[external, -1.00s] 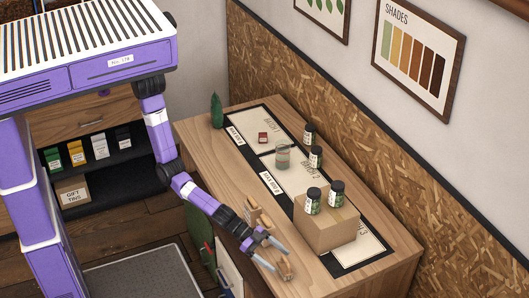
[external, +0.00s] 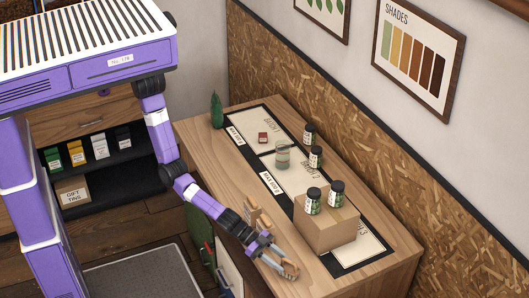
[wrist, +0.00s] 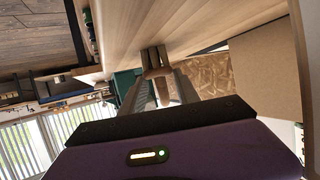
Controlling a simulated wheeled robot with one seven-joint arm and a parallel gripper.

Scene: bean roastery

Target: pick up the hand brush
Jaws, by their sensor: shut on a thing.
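The hand brush (external: 291,270), a small tan wooden piece, is at the front edge of the table in the external view. My gripper (external: 284,266) is shut on it, with one finger on each side. In the wrist view, the brush (wrist: 153,60) shows as a brown piece between the fingertips of my gripper (wrist: 155,72). The fingers hide part of it. I cannot tell whether it still touches the tabletop.
A cardboard box (external: 322,236) with two dark jars on top stands just right of my gripper. A glass (external: 282,155) and more jars are further back. The table's (external: 208,150) near left strip is clear.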

